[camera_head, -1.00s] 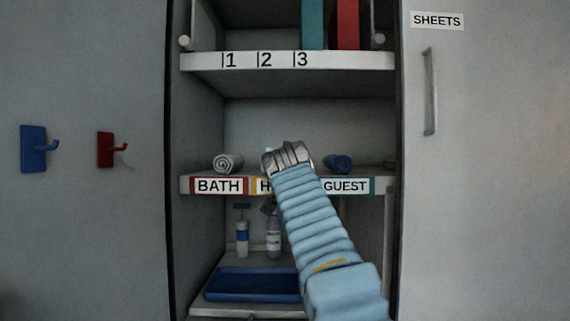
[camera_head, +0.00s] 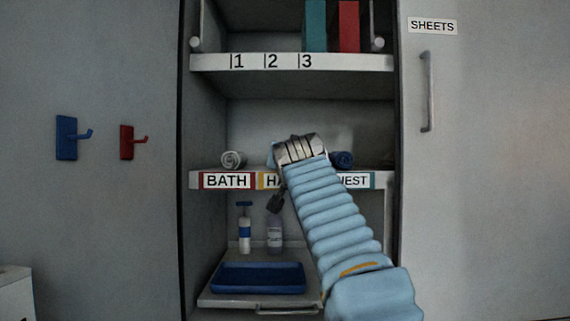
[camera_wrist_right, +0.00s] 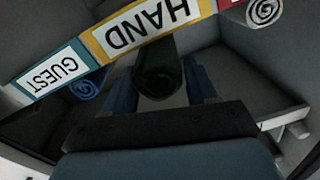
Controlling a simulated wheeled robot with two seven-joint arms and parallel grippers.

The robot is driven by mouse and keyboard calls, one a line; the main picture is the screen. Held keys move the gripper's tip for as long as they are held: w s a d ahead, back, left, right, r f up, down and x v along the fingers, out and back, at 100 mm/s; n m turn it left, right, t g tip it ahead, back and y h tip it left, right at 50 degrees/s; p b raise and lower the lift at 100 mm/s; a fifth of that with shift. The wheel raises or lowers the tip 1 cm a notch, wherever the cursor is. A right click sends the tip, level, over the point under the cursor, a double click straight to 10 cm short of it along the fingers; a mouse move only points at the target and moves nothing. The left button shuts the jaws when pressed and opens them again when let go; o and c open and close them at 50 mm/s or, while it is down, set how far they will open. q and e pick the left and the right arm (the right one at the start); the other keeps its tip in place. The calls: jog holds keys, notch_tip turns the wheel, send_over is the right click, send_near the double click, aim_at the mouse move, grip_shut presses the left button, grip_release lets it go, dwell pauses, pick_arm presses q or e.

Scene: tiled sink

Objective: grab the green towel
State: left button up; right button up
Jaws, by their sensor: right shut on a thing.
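The dark green towel (camera_wrist_right: 162,75) is rolled and sits between the two blue fingers of my right gripper (camera_wrist_right: 160,88) in the right wrist view. The fingers are shut on its sides, at the HAND section of the middle shelf. In the head view my right gripper (camera_head: 298,150) is at the level of the middle shelf, and its wrist and arm hide the green towel. I cannot tell whether the towel touches the shelf. My left gripper is not in view.
A grey-white rolled towel (camera_head: 233,160) lies on the BATH side, a blue one (camera_head: 342,160) on the GUEST side. Below stand two bottles (camera_head: 244,232) and a blue tray (camera_head: 258,278). The numbered shelf (camera_head: 290,63) is above. Two hooks (camera_head: 66,138) are at left.

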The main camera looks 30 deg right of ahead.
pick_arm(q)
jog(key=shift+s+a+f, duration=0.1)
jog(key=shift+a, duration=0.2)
pick_arm(e)
jog(key=shift+s+a, duration=0.2)
jog(key=shift+s, duration=0.2)
jog(key=o, duration=1.2)
jog(key=shift+c, duration=0.2)
pick_arm(q)
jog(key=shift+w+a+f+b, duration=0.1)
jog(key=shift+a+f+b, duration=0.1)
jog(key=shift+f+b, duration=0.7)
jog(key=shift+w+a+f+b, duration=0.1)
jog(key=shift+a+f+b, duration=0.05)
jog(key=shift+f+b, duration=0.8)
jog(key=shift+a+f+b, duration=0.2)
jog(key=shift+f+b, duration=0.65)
jog(key=shift+b, duration=0.05)
pick_arm(e)
jog(key=v, duration=1.3)
jog(key=shift+s, duration=0.35)
